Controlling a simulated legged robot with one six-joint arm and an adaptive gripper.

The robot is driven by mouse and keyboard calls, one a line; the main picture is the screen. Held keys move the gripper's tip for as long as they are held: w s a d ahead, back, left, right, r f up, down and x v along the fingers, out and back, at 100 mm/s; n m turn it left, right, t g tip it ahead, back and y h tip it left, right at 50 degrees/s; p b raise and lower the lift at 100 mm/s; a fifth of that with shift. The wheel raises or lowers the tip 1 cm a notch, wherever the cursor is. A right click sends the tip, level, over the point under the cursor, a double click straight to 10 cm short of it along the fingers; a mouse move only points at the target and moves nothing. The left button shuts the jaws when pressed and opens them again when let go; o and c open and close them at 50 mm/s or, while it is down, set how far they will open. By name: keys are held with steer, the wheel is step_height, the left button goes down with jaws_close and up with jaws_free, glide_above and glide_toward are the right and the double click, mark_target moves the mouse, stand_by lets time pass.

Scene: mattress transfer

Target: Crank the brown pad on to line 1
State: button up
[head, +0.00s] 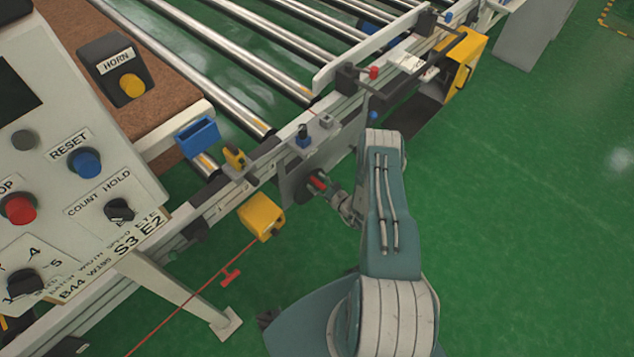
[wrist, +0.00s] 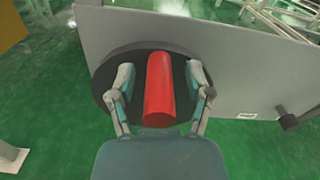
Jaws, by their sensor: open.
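The brown pad (head: 155,60) lies on the conveyor rollers (head: 235,90) at the upper left, partly hidden by the control panel. The crank's red handle (head: 317,182) is on the side of the conveyor frame. In the wrist view the red handle (wrist: 160,90) stands out from a dark round disc (wrist: 105,70) on a grey plate. My gripper (head: 338,195) is at the handle in the head view. In the wrist view my gripper (wrist: 161,88) is open, with one finger on each side of the handle and a gap on both sides.
A yellow box (head: 261,216) with a red cord and red tag hangs by the frame. A yellow unit (head: 465,65) is at the far end. Green floor (head: 530,200) is clear at right.

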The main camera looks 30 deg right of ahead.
jaws_close()
steer(key=shift+d, duration=0.1)
